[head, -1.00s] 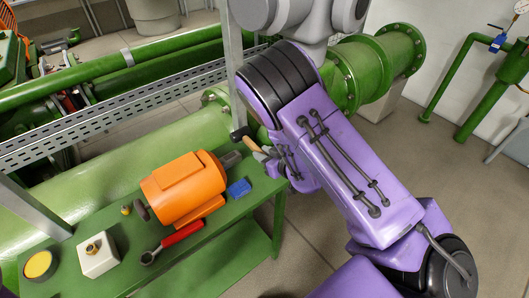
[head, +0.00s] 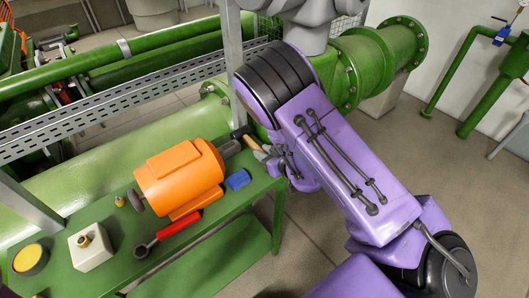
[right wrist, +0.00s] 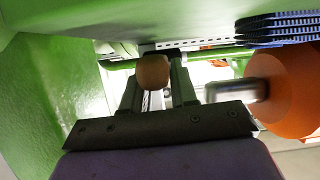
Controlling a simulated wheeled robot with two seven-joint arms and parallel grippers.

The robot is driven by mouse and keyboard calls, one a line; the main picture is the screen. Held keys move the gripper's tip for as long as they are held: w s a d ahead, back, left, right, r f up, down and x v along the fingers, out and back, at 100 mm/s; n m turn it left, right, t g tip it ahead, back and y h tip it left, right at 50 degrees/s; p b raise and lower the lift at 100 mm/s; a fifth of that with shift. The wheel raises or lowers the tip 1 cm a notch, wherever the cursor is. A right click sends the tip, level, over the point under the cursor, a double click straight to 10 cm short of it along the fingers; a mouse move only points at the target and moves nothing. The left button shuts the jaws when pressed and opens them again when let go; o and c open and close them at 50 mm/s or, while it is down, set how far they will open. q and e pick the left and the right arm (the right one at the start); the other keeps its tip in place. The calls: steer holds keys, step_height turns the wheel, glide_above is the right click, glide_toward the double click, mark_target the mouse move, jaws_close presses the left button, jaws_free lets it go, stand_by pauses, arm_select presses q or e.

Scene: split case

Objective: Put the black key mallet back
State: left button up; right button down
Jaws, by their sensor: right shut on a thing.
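The mallet has a black head (head: 241,131) and a light wooden handle (head: 252,143). It is at the far right end of the green table, just beyond the orange motor's shaft. My right gripper (head: 266,153) is shut on the handle, at the end away from the head; my purple forearm partly covers it. I cannot tell whether the mallet touches the table. My left gripper is not in view.
An orange motor (head: 178,178) and a blue block (head: 237,179) stand close to the gripper on the green table (head: 218,208). A red-handled wrench (head: 178,226), a white box (head: 90,247) and a yellow-topped tin (head: 30,259) lie further left. A grey post (head: 231,50) rises behind the mallet.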

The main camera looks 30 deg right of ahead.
steer(key=shift+f+b, duration=0.6)
steer(key=shift+f, duration=0.2)
steer(key=shift+c, duration=1.6)
jaws_free()
steer(key=shift+s, duration=0.1)
steer(key=shift+b+v, duration=0.4)
steer(key=shift+v, duration=2.55)
